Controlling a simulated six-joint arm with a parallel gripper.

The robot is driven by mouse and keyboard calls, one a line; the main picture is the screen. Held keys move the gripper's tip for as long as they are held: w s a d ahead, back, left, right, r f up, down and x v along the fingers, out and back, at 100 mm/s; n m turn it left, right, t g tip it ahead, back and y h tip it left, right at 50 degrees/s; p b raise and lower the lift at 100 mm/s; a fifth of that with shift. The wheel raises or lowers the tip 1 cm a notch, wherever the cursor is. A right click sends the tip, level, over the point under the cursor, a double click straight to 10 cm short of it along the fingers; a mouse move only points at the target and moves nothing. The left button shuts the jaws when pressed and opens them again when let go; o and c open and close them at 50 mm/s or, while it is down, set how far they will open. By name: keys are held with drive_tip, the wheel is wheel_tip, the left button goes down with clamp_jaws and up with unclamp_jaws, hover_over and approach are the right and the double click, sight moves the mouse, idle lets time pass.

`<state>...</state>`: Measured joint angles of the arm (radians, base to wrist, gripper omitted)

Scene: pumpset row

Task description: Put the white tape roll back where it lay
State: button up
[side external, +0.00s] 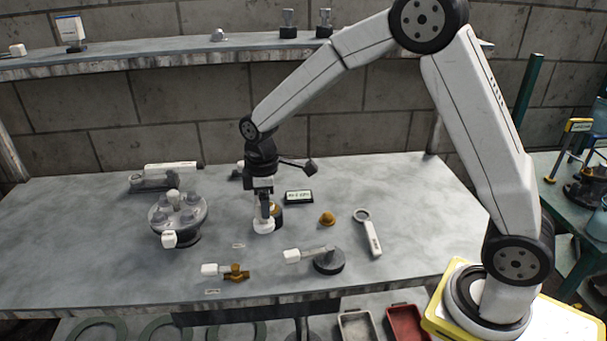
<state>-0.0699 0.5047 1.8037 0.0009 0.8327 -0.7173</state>
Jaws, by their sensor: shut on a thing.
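My gripper (265,214) points straight down over the middle of the grey bench. It is shut on the white tape roll (263,227), which shows as a small white round thing just below the fingers. The roll is at or very near the bench top; I cannot tell whether it touches. The fingers hide part of it. A dark and amber round thing (278,211) stands close behind the roll, to its right, and is partly hidden by my gripper.
A round grey fixture with knobs (180,212) stands to the left. A small dark sign (298,197), an amber cone (327,218) and a white ring-ended tool (369,232) lie to the right. In front are a brass valve (236,273) and a dark disc with a white-ended handle (328,262).

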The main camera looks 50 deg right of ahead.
drive_tip(key=w+f, duration=0.8)
drive_tip(key=w, duration=0.3)
drive_tip(key=shift+a+f, duration=0.15)
drive_tip(key=shift+a, duration=0.15)
drive_tip(key=shift+w+f, duration=0.15)
drive_tip(key=shift+f, duration=0.75)
drive_tip(key=shift+w+f, duration=0.15)
drive_tip(key=shift+f, duration=0.75)
drive_tip(key=shift+f, duration=0.1)
drive_tip(key=o, duration=1.3)
drive_tip(key=shift+o, duration=0.2)
